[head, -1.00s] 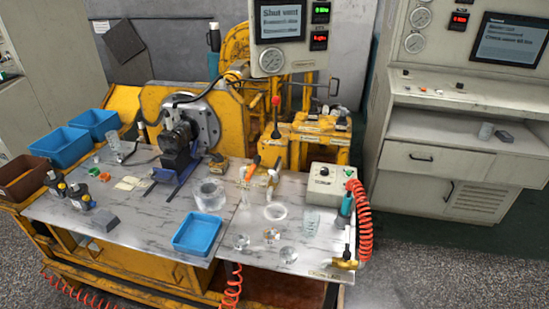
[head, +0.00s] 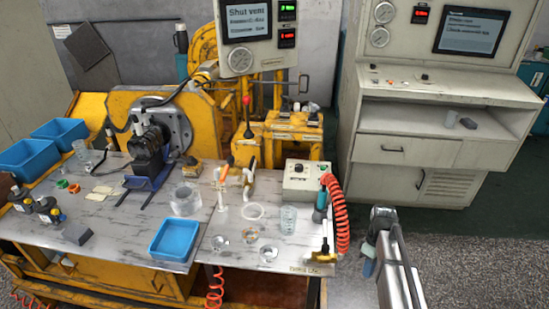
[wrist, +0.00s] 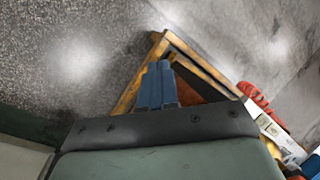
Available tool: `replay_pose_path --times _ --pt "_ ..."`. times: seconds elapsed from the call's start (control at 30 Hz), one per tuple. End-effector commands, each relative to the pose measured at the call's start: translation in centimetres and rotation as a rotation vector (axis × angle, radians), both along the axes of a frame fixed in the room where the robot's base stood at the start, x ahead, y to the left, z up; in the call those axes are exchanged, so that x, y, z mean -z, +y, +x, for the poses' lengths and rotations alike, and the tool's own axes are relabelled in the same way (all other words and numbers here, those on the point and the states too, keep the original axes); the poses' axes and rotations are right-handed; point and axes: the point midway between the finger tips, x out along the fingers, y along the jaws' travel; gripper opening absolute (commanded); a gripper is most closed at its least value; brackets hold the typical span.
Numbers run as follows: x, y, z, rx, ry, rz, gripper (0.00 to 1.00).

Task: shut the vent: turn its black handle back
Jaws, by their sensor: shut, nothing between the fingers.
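In the head view a small brass valve (head: 319,259) sits at the front right corner of the metal bench. Its black handle (head: 325,245) stands roughly upright above the brass body. It looks like the vent, but it is too small to see its exact setting. My gripper (head: 368,264) is to the right of that corner, beyond the bench edge and apart from the valve. In the wrist view my gripper's blue fingers (wrist: 155,86) are shut together with nothing between them. I cannot make out the black handle clearly in the wrist view.
A coiled red hose (head: 337,215) and a teal-handled tool (head: 321,203) stand just behind the valve. A grey control box (head: 305,180) is behind them. A blue tray (head: 173,240) and glass pieces lie left. Floor right of the bench is clear.

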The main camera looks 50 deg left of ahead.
Motion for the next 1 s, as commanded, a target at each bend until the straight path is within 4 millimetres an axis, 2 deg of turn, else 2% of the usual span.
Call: replay_pose_path --times 0.03,0.1,0.27,0.5,0.7,0.87,1.0 --pt "-1.5 2.0 0.1 -0.043 -0.004 0.014 0.0" --pt "-3.4 4.2 -0.2 -0.102 -0.004 0.03 0.0" --pt "-7.9 9.1 -1.3 -0.236 -0.003 0.067 0.0" --pt "-14.7 15.6 -3.8 -0.427 -0.002 0.115 0.0" --pt "-15.4 25.1 -2.0 -0.481 -0.015 0.205 0.0" --pt "-16.4 32.6 -1.6 -0.521 -0.024 0.28 0.0" --pt "-17.5 39.7 -1.5 -0.557 -0.033 0.351 0.0"
